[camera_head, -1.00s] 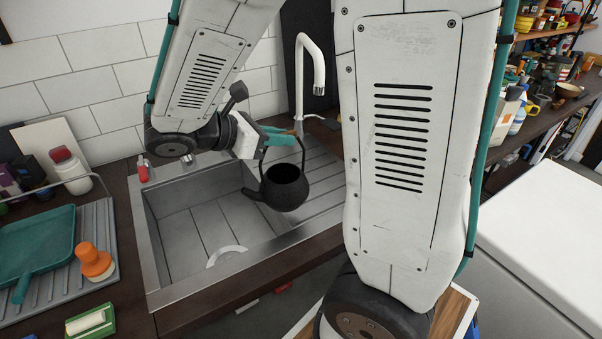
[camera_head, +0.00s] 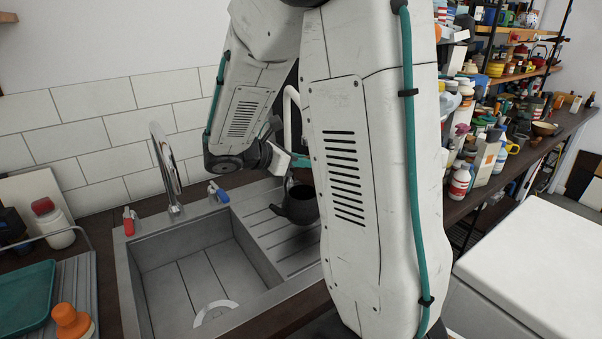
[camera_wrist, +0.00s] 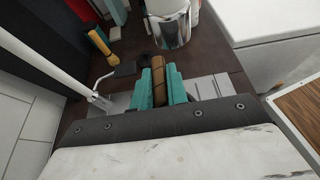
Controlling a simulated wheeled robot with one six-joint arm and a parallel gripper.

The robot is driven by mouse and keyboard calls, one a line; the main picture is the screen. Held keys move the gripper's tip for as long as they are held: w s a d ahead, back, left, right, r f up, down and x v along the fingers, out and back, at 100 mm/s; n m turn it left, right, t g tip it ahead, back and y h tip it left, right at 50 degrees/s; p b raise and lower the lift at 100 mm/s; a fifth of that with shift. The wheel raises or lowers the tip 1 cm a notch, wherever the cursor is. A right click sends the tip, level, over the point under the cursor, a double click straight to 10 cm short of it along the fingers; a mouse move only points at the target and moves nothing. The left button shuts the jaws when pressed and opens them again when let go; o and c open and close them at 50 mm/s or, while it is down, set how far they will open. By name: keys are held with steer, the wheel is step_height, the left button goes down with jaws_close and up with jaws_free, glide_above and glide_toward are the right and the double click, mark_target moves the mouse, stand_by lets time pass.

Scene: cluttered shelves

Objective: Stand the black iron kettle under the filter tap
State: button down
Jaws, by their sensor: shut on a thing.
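The black iron kettle (camera_head: 298,206) is over the ribbed drainer right of the sink bowl, its spout pointing left. I cannot tell whether it touches the drainer. My gripper (camera_head: 293,162) is above it. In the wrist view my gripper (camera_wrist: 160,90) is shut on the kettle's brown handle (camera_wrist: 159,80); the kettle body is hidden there. A slim white gooseneck tap (camera_head: 287,105), seemingly the filter tap, rises behind the kettle, partly hidden by my arm. Its white pipe (camera_wrist: 45,62) shows at left in the wrist view. The spout's end is not visible.
A chrome tap (camera_head: 167,170) with red (camera_head: 129,221) and blue (camera_head: 217,192) handles stands behind the empty sink bowl (camera_head: 150,270).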

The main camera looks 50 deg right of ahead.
steer(key=shift+d+f, duration=0.15)
steer(key=shift+f, duration=1.75)
steer(key=c, duration=1.4)
jaws_free()
steer(key=v, duration=1.2)
steer(key=shift+s+a+r+m+t+y, duration=0.55)
steer(key=shift+s+a+m+t+y, duration=0.3)
steer(key=shift+s+a+m+y, duration=2.05)
steer(key=shift+s+a+r+m+t+y, duration=0.7)
steer(key=shift+s+a+m+y, duration=1.1)
steer(key=shift+s, duration=2.1)
steer(key=shift+s+a+r+m+t+y, duration=0.45)
steer(key=shift+s+a+m+t+y, duration=0.5)
steer(key=shift+s+a+m+y, duration=1.55)
